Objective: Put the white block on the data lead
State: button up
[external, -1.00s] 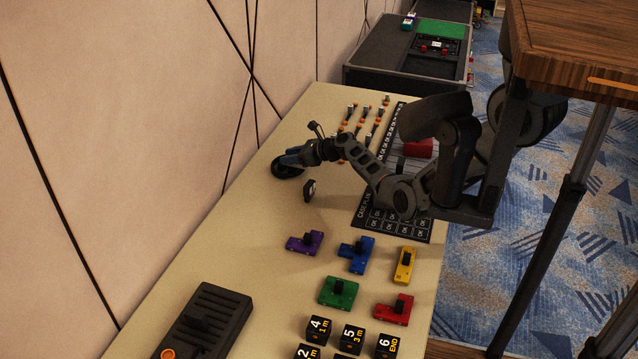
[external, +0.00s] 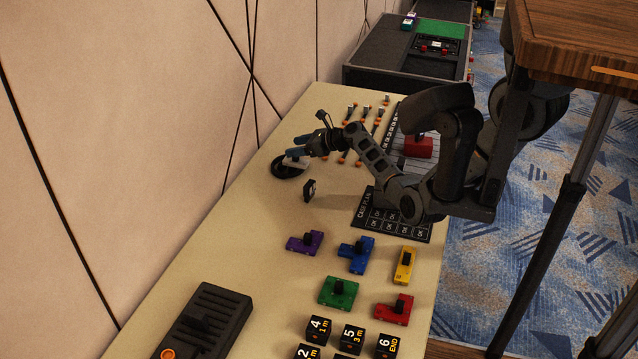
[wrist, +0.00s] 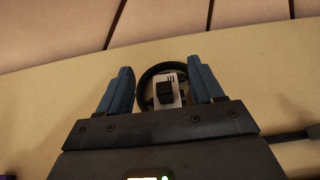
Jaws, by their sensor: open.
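The white block (wrist: 181,88) has a black knob on top and three dark marks. In the wrist view it lies over a coiled black ring, which looks like the data lead (wrist: 147,92). The ring also shows in the external view (external: 282,173) near the table's wall side, with the white block (external: 294,163) partly hidden by my fingers. My gripper (wrist: 160,68) is open, its blue fingers on either side of the block with gaps. It is above the block in the external view (external: 297,155). Exact contact between block and ring is hard to tell.
A small black upright piece (external: 309,190) stands near the ring. Coloured blocks with knobs, including a purple one (external: 305,243), and several numbered black cubes sit toward the front. Small connectors (external: 362,125) and a dark printed board (external: 415,229) lie beside my arm. The wall runs close behind.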

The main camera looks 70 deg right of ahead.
aim_at(299, 161)
jog(key=shift+r, duration=1.95)
